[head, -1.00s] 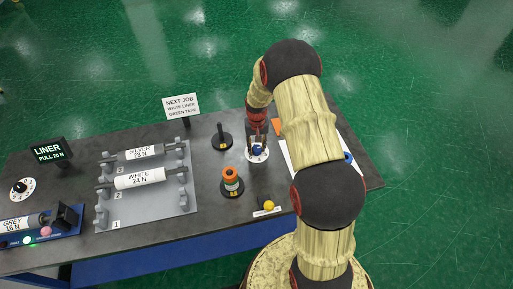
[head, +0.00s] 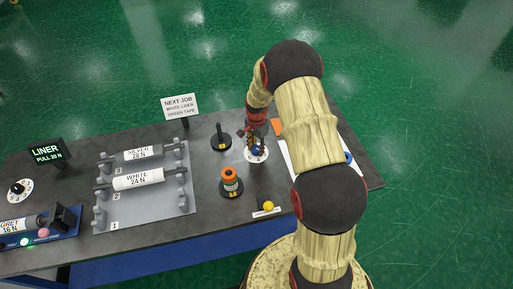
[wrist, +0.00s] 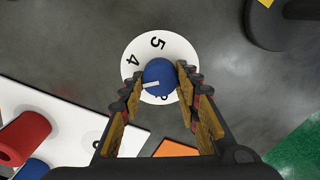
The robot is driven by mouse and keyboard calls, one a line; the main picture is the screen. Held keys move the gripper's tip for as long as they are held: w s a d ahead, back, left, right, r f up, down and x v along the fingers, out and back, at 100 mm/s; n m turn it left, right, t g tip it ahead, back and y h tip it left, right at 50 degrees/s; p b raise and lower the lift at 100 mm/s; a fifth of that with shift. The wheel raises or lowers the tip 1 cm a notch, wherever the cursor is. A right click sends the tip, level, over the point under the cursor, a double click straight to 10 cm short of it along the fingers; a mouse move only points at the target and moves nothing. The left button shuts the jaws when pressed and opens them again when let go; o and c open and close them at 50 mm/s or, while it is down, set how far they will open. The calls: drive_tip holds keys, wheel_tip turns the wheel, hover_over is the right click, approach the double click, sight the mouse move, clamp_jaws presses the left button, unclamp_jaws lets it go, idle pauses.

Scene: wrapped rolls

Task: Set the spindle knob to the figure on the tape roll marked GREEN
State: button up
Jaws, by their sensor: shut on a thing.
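The blue spindle knob (wrist: 159,76) sits on a round white dial (wrist: 145,47) with black figures. The wrist view shows 4 and 5 clearly; other figures are partly covered. The knob's white pointer line points left and slightly down, past the 4. My gripper (wrist: 159,81) is shut on the knob, one finger on each side. In the head view the knob (head: 256,151) and dial (head: 256,157) are partly behind my gripper.
A sign (head: 180,106) reads NEXT JOB, WHITE LINER, GREEN TAPE. A black post stand (head: 220,139) is left of the dial. A grey rack (head: 150,214) holds SILVER and WHITE rolls.

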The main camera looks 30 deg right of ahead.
sight(257, 148)
drive_tip(key=m, duration=0.3)
drive_tip(key=shift+m, duration=2.2)
drive_tip(key=o, duration=1.2)
drive_tip(key=shift+s, duration=0.1)
drive_tip(key=shift+c, duration=0.2)
drive_tip(key=shift+r, duration=0.15)
wheel_tip(257, 148, up, 12)
